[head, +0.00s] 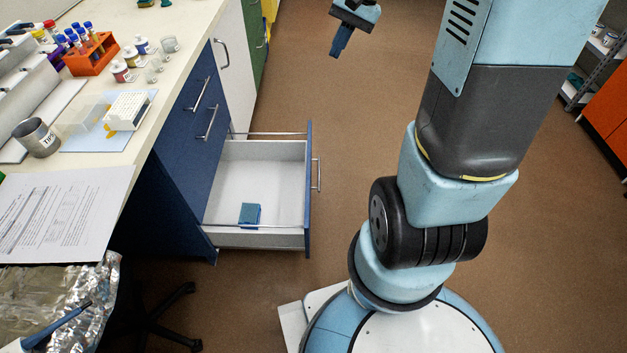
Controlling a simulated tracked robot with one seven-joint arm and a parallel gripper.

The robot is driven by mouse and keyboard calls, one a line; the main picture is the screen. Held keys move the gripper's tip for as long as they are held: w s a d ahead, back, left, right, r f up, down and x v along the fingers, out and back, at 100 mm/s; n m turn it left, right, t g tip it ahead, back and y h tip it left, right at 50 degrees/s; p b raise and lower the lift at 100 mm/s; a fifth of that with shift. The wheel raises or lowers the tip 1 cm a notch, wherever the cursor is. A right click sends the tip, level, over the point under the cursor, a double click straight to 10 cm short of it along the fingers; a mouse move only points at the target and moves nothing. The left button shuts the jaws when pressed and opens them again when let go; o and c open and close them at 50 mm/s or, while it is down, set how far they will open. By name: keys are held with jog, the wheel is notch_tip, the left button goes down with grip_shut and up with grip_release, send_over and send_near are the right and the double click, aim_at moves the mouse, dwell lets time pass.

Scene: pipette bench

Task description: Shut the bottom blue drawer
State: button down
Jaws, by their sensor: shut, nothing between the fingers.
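The bottom blue drawer (309,215) stands pulled out from the blue cabinet (180,170) under the bench. Its inside is white and its metal handle (318,175) is on the front panel, facing right. My gripper (336,52) is shut and empty, at the top middle of the picture. It is beyond the drawer and a little to the right of its front panel, touching nothing.
Two drawers above are shut, with handles (208,122). The bench top (150,105) holds an orange tube rack (91,55), several small bottles, a tip box and papers. Brown floor (330,120) is open right of the drawer. Dark chair legs (175,315) stand at lower left.

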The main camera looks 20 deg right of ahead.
jog(key=w+d+f+m+y, duration=0.2)
jog(key=w+d+f+m, duration=0.15)
jog(key=f, duration=0.65)
jog(key=w+d+f+m+y, duration=0.15)
jog(key=w+f, duration=0.25)
jog(key=f, duration=0.5)
jog(key=w+d+f+m+y, duration=0.2)
jog(key=w+d+f+m, duration=0.1)
jog(key=f, duration=0.7)
jog(key=s+d+f+m+t+y, duration=0.1)
jog(key=s+f+m+t, duration=0.2)
jog(key=f, duration=1.2)
jog(key=s+d+f+m+y, duration=0.1)
jog(key=s+d+f+m, duration=0.3)
jog(key=f, duration=1)
jog(key=w+a+f, duration=0.2)
jog(key=a, duration=0.5)
jog(key=w+a+f+m, duration=0.1)
jog(key=w+a+f, duration=0.1)
jog(key=a, duration=0.5)
jog(key=shift+w+a+f, duration=0.25)
jog(key=shift+a+f, duration=0.05)
jog(key=shift+f, duration=0.25)
jog(key=shift+h, duration=0.25)
